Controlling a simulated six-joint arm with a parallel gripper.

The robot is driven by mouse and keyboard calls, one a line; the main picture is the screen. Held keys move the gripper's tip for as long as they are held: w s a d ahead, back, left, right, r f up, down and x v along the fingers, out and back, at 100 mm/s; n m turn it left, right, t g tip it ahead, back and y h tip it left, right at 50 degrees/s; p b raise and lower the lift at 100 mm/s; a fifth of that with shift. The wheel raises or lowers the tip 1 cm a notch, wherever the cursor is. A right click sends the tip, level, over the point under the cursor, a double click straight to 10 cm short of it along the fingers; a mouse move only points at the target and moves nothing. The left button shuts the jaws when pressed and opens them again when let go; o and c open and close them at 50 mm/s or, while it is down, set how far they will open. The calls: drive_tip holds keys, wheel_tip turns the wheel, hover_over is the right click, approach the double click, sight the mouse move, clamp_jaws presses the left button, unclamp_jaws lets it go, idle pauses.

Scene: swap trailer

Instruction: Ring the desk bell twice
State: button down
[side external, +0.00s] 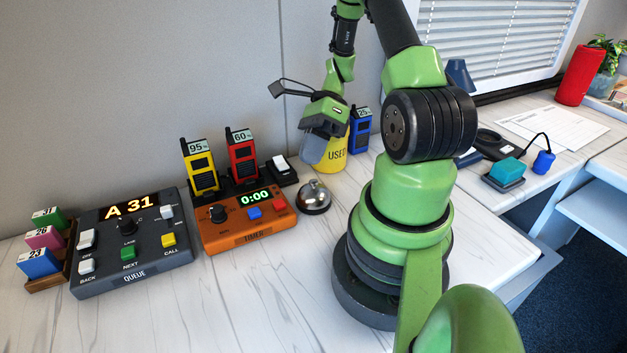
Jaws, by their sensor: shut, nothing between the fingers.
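The desk bell (314,196) is a small silver dome on a dark base. It stands on the white marbled table just right of the orange timer. My gripper (311,158) is shut and empty, pointing down. It shows above the bell in the picture, with a visible gap between them. How far it is from the bell in depth is hard to tell. Nothing covers the bell.
A yellow "USED" bin (335,158) is partly hidden behind my gripper. An orange timer (248,222), a grey queue console (130,245) and a card rack (50,283) stand left. Red (243,160), yellow (200,172) and blue (361,132) radios stand behind.

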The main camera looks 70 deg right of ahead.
drive_tip(key=shift+r, duration=1.4)
drive_tip(key=shift+a+r, duration=0.1)
drive_tip(key=shift+r, duration=0.05)
drive_tip(key=w+a+r+n+h, duration=0.2)
drive_tip(key=a+r+n+h, duration=0.4)
drive_tip(key=a+r+n, duration=0.5)
drive_tip(key=s+a+r+n+t+h, duration=0.1)
drive_tip(key=s+a+r+n+t, duration=0.4)
drive_tip(key=n, duration=0.8)
wheel_tip(320, 180, up, 2)
drive_tip(key=shift+a+r+n+t, duration=0.15)
drive_tip(key=shift+a+n+t, duration=0.15)
drive_tip(key=shift+n+t, duration=0.1)
